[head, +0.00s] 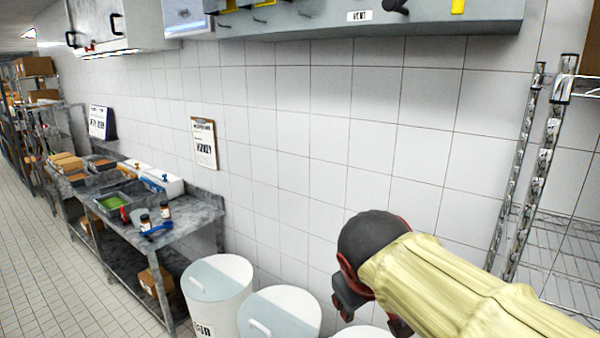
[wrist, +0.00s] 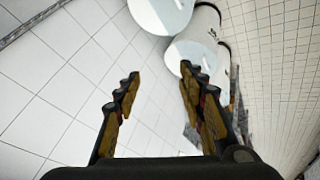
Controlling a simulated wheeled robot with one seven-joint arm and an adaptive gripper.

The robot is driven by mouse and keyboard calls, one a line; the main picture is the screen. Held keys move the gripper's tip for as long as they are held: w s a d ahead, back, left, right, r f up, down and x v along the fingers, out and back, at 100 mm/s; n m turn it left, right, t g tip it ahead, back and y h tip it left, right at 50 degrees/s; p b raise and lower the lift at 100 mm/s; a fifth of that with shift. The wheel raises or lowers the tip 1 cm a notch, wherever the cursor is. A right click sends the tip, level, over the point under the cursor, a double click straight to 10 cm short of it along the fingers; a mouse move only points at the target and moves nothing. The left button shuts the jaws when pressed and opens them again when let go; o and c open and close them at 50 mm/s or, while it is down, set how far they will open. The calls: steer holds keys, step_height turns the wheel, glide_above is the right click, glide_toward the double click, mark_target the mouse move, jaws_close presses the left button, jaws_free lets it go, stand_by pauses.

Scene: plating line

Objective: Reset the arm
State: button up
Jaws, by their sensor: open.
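In the wrist view my gripper (wrist: 157,92) is open, its two dark fingers with yellow-brown pads spread apart. Nothing is between the fingers. Beyond them the white tiled wall and white lidded bins show. In the head view my arm, in a pale yellow sleeve, reaches in from the lower right in front of the tiled wall. Its dark rounded wrist part is near the bins, and the fingertips are hidden there.
White lidded bins (head: 218,283) stand along the wall at lower middle. A metal worktable (head: 190,228) with trays, bottles and boxes is at left. A wire shelf rack (head: 545,165) stands at right, close to my arm. A grey cabinet (head: 360,22) hangs above. Floor at far left is clear.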

steer(key=s+d+f+m+b, duration=0.1)
steer(key=s+d+f+m, duration=0.1)
steer(key=s+f, duration=0.3)
steer(key=s+d+f+m+b, duration=0.1)
steer(key=s+d+f, duration=0.2)
steer(key=s+f, duration=0.2)
steer(key=s+d+f+m+g+y+b, duration=0.1)
steer(key=s+d+f+m, duration=0.1)
steer(key=s+f, duration=0.2)
steer(key=s, duration=0.3)
steer(key=shift+s+d+f+m, duration=0.15)
steer(key=shift+d+f+m, duration=0.15)
steer(key=shift+d+f, duration=0.1)
